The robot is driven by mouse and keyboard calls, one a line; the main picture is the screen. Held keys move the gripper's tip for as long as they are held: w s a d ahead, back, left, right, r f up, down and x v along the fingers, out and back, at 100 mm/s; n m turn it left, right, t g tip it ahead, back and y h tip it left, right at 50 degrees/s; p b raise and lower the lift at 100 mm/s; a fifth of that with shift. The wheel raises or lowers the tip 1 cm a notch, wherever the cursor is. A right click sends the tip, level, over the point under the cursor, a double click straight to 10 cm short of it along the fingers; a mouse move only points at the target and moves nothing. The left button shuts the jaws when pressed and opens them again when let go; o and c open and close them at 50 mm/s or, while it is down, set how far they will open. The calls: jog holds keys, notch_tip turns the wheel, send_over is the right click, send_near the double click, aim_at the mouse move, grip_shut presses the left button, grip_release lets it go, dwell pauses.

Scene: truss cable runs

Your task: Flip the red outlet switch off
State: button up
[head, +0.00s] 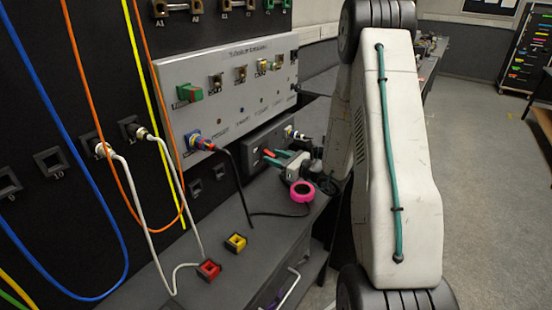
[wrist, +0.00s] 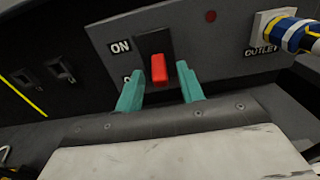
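The red outlet switch (wrist: 158,68) is a small red lever on a black plate, set in a dark grey panel. An "ON" label (wrist: 120,46) sits at the plate's upper left; a lower label is mostly hidden by a finger. I cannot tell the lever's tilt for sure. My gripper (wrist: 160,84) has two teal fingers spread apart, one on each side of the lever's lower end. They hold nothing, and contact with the lever is not clear. In the head view my gripper (head: 279,157) is at the dark outlet box (head: 252,143), and the lever shows small by its fingers.
An outlet with a blue, white and yellow plug (wrist: 297,36) is right of the switch. A pink tape roll (head: 302,191), a yellow block (head: 236,242) and a red block (head: 208,270) rest on the grey bench (head: 200,298). A black cable hangs left of the box.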

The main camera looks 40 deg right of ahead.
grip_shut()
jog(key=shift+w+f+t+y, duration=0.1)
jog(key=shift+f+t+y, duration=0.3)
jog(key=shift+t, duration=0.6)
grip_release()
jog(key=v, duration=0.7)
jog(key=shift+s, duration=0.4)
